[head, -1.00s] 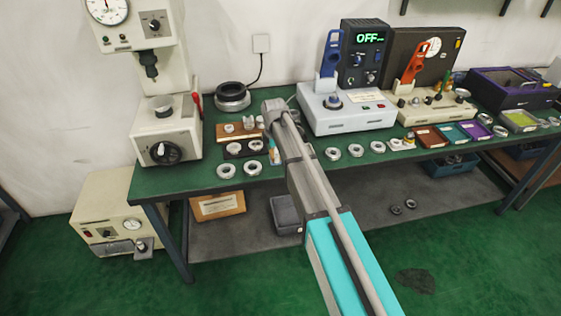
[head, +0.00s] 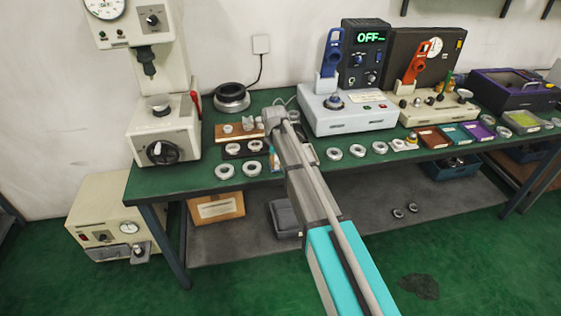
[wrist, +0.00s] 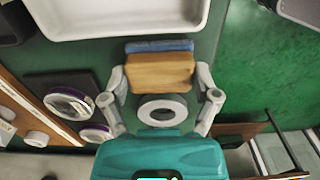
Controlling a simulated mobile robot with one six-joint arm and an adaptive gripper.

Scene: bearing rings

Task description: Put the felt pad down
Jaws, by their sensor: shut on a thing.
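The felt pad (wrist: 160,72), a tan wood-like block with a blue layer along its far side, is between the fingertips of my gripper (wrist: 160,77) in the wrist view. The fingers are shut on its two ends. In the head view a small blue and orange part of the pad (head: 273,159) shows beside my arm, low over the front of the green bench (head: 180,181). My arm hides most of the gripper there. I cannot tell whether the pad touches the bench.
A pale ring (wrist: 163,110) lies close beside the pad. A white tray (wrist: 125,30) is just beyond it. Dark mats with rings (wrist: 70,103) and a wooden board (wrist: 30,105) are to the left. The bench's front edge is near on the right.

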